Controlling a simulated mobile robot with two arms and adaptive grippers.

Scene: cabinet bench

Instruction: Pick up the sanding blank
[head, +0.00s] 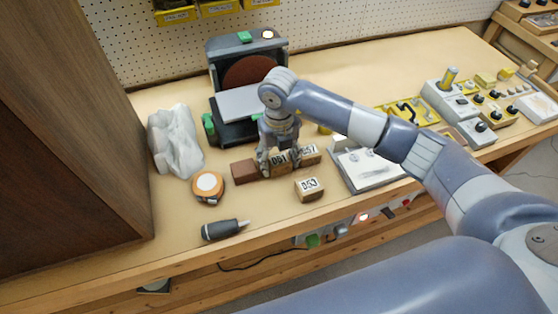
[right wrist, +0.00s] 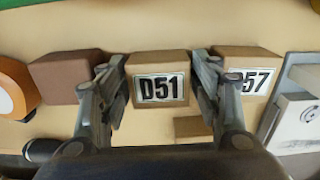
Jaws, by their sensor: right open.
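Three wooden blocks bear labels: D51 (head: 279,158) (right wrist: 159,65), D57 (head: 308,154) (right wrist: 250,65) to its right, and one that seems to read D53 (head: 309,188) nearer the front edge. A plain reddish-brown block (head: 244,171) (right wrist: 65,78) lies left of D51. No marking tells me which is the sanding blank. My right gripper (head: 277,161) (right wrist: 160,82) is open, pointing down, with its fingers on either side of D51. The right finger reaches into the narrow gap before D57. I cannot tell whether either finger touches a block. My left gripper is not in view.
A disc sander (head: 248,68) stands behind the blocks. A crumpled grey-white bag (head: 175,143), an orange tape measure (head: 208,186) and a dark-handled tool (head: 223,229) lie left. A clipboard (head: 367,165) lies right. A tall wooden cabinet (head: 65,120) bounds the left. The front middle has bare bench.

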